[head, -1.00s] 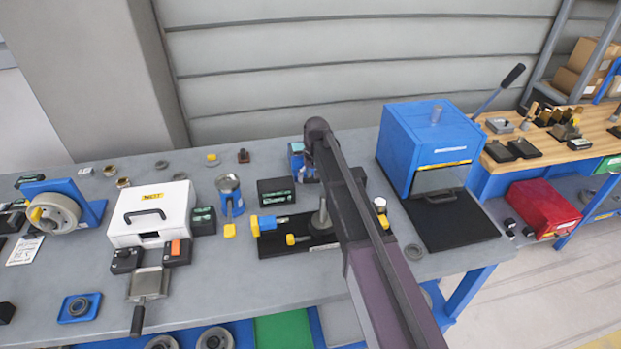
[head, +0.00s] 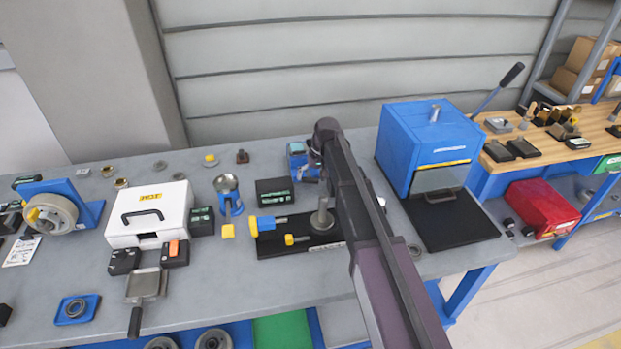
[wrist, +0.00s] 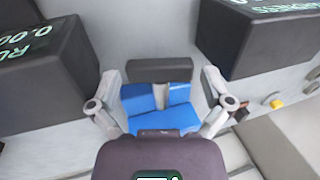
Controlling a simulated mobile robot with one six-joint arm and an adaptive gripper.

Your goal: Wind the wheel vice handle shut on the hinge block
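In the wrist view my gripper (wrist: 160,74) is open, its two grey fingers spread on either side of a blue block-like thing (wrist: 178,94) with a pale slot and a dark bar beyond it. No clear contact shows. In the head view a small blue thing with a teal top (head: 297,160) stands beside the end of my arm, which hides my fingers. I cannot tell for certain whether it is the wheel vice. No handle or hinge block can be made out there. A blue bracket with a grey wheel (head: 55,210) and yellow part stands at the far left.
A black display box (head: 274,191) stands close left of my arm's end; the wrist view shows another dark box (wrist: 45,75). A black base plate (head: 285,243), a white case (head: 150,212) and a blue cabinet (head: 432,140) share the bench.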

